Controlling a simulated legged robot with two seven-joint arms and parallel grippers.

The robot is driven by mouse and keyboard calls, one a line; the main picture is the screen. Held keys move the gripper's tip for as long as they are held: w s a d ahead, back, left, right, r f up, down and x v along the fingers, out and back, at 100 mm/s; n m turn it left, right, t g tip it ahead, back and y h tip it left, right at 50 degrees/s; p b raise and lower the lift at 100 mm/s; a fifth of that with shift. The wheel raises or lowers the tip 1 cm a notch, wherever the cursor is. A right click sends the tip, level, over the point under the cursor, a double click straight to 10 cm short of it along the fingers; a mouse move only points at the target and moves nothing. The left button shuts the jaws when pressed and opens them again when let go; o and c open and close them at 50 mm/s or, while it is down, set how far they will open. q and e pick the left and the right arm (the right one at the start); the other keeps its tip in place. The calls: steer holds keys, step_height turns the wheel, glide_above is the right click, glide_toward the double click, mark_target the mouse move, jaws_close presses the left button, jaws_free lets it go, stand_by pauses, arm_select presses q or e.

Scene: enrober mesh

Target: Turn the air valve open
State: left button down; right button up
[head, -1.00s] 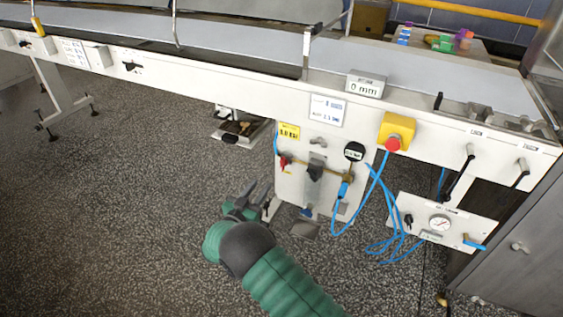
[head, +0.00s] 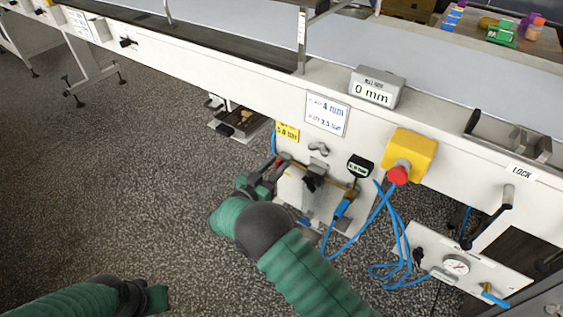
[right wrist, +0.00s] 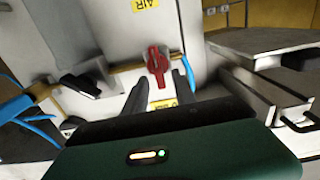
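The air valve's red handle (right wrist: 157,65) points roughly upright in the right wrist view, on a brass fitting below a yellow AIR label (right wrist: 145,4). It shows as a small red spot in the head view (head: 282,161), partly hidden by my right gripper. My right gripper (right wrist: 163,77) is open, its two dark fingers pointing at the handle, one to each side of its lower part. I cannot tell whether they touch it. In the head view my right gripper (head: 272,174) is at the panel's left edge. My left forearm shows at the bottom left; its fingers are out of view.
A yellow box with a red stop button (head: 398,174), a black regulator knob (head: 313,181) and blue hoses (head: 397,232) are right of the valve. A gauge panel (head: 457,265) hangs lower right. The conveyor frame (head: 210,77) runs above. The floor at left is open.

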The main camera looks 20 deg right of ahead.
steer(key=shift+a+r, duration=0.1)
steer(key=shift+a, duration=0.5)
steer(key=shift+c, duration=1)
steer(key=shift+d, duration=0.1)
steer(key=shift+c, duration=1.3)
steer(key=shift+d, duration=0.25)
steer(key=shift+c, duration=1.2)
steer(key=shift+s+d, duration=0.1)
steer(key=shift+d, duration=0.15)
jaws_close()
arm_select(q)
steer(key=shift+s+a, duration=0.15)
steer(key=shift+a, duration=0.2)
steer(key=shift+a, duration=0.15)
arm_select(e)
steer(key=shift+a+r, duration=0.1)
steer(key=shift+a, duration=0.05)
